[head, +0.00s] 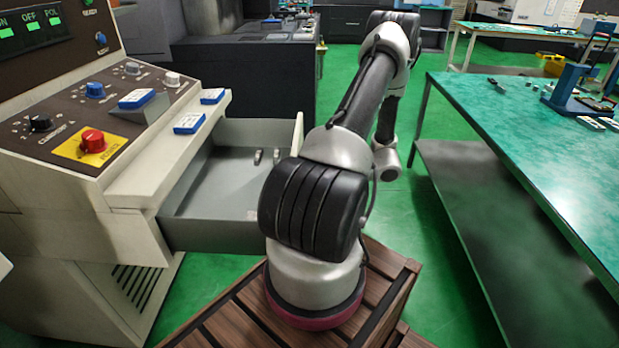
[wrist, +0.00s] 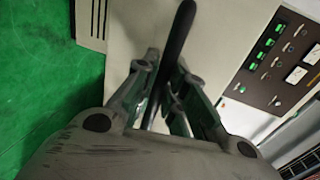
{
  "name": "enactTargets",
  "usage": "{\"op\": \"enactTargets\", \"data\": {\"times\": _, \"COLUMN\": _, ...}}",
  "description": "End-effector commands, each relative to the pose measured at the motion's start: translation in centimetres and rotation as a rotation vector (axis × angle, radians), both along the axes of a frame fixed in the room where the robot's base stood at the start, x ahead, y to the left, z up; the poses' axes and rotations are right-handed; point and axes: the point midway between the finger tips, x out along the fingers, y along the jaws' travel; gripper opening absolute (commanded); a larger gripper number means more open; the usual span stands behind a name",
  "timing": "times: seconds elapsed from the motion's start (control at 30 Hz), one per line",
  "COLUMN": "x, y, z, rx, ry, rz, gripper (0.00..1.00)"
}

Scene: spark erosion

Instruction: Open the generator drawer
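The generator (head: 60,190) is a cream cabinet with a dark control panel at the left of the head view. Its grey drawer (head: 217,237) stands pulled out, with its inside visible and its outer end partly behind my arm. In the wrist view, a dark bar (wrist: 180,32), which looks like the drawer handle, runs between the two fingers of my gripper (wrist: 166,75), in front of a cream surface. The fingers are close to the bar. Whether both press on it is unclear. My gripper is hidden in the head view.
A few small metal parts (head: 267,156) lie in the drawer. Blue-and-white boxes (head: 188,123) sit on the generator's ledge. A green-topped workbench (head: 520,140) stands at the right, with green floor (head: 425,255) between it and my arm.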

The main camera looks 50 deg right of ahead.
Motion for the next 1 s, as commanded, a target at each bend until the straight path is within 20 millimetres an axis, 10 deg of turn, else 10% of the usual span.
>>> {"op": "enactTargets", "data": {"times": 0.47, "x": -0.3, "y": -0.3, "z": 0.1, "rx": 0.000, "ry": -0.002, "rz": -0.002, "gripper": 0.34}}
{"op": "enactTargets", "data": {"times": 1.0, "x": -8.1, "y": -6.4, "z": 2.1, "rx": 0.000, "ry": 0.000, "rz": -0.002, "gripper": 0.34}}
